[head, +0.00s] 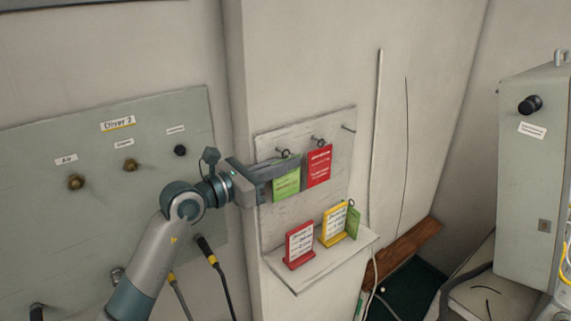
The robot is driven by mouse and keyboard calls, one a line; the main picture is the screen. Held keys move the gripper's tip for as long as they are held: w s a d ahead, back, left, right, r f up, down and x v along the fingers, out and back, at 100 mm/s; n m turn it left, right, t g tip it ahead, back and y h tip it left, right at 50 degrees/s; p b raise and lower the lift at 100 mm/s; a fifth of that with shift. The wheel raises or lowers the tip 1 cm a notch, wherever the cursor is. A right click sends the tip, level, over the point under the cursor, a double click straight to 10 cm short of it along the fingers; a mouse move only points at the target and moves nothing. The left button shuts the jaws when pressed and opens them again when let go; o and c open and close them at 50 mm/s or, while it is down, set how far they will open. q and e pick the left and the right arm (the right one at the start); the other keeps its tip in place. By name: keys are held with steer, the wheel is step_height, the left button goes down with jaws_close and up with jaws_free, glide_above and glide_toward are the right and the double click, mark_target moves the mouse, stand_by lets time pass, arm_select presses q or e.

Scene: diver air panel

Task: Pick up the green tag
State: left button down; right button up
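A green tag (287,186) hangs from a hook on the grey board, to the left of a red tag (319,166). My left gripper (296,166) is at the green tag, its fingers pointing right and covering the tag's upper part. I cannot tell whether the fingers touch the tag or how far apart they are. Another small green piece (353,223) stands on the shelf below, partly behind a yellow-framed card. My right gripper is not in view.
The shelf (299,281) below the board holds a red-framed card (299,244) and a yellow-framed card (333,225). A panel with knobs (100,215) is at left, a grey cabinet (530,190) at right.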

arm_select(q)
steer(key=s+d+p, duration=0.7)
steer(key=s+d, duration=0.3)
steer(key=s, duration=0.4)
steer(key=shift+s+d, duration=0.25)
steer(key=s+a+f+n+t+y+b, duration=0.2)
steer(key=a+f+b, duration=0.6)
steer(key=a+f, duration=0.4)
steer(key=s+a+f+n+t+y+b, duration=0.2)
steer(key=a+f+b, duration=0.5)
steer(key=a+f, duration=0.6)
steer(key=a+n+t+y, duration=0.1)
steer(key=a, duration=0.5)
steer(key=shift+s+a+y+b, duration=0.35)
steer(key=shift+s+a+y, duration=0.05)
